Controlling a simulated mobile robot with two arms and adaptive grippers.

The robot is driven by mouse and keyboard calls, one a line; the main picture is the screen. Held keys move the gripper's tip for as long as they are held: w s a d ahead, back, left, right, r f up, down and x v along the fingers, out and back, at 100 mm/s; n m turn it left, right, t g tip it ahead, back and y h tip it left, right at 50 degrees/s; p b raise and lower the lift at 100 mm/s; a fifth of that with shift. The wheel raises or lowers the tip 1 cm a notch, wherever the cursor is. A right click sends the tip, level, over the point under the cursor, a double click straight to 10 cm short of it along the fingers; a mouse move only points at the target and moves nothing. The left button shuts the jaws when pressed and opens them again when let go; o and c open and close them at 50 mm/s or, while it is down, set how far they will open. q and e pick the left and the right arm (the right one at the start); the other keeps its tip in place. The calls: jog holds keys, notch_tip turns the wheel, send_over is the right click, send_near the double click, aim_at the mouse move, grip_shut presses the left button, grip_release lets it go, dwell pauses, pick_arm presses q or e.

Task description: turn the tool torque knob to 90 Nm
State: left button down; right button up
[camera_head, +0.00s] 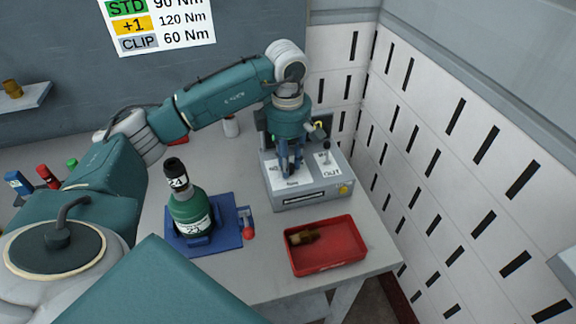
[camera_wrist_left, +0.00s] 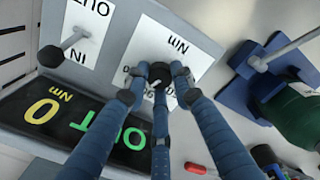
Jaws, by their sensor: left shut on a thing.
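The grey control box (camera_head: 318,192) stands at the right of the table. My left gripper (camera_head: 290,170) points down over its dial plate, fingers closed around the small black torque knob (camera_wrist_left: 160,72). The wrist view shows the white dial card (camera_wrist_left: 170,42) marked Nm around the knob; most of its numbers are hidden by the fingers. The black display (camera_wrist_left: 75,122) on the box reads a yellow 0 Nm and a green OUT. An IN/OUT lever (camera_wrist_left: 72,42) stands beside the dial. My right gripper is not in view.
A wall sign (camera_head: 160,20) lists STD 90 Nm, +1 120 Nm and CLIP 60 Nm. A green cylinder (camera_head: 188,212) sits upright in a blue holder (camera_head: 228,238) with a red-knobbed lever. A slotted white wall rises at right.

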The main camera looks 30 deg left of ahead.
pick_arm(q)
jog(key=shift+n+b, duration=0.55)
jog(key=shift+n, duration=1.25)
jog(key=shift+r, duration=0.1)
jog(key=c, duration=1.5)
grip_release()
jog(key=shift+o, duration=0.2)
jog(key=shift+r, duration=0.15)
notch_tip(320, 180, up, 12)
jog(key=shift+s+d+f, duration=0.1)
jog(key=shift+f, duration=0.1)
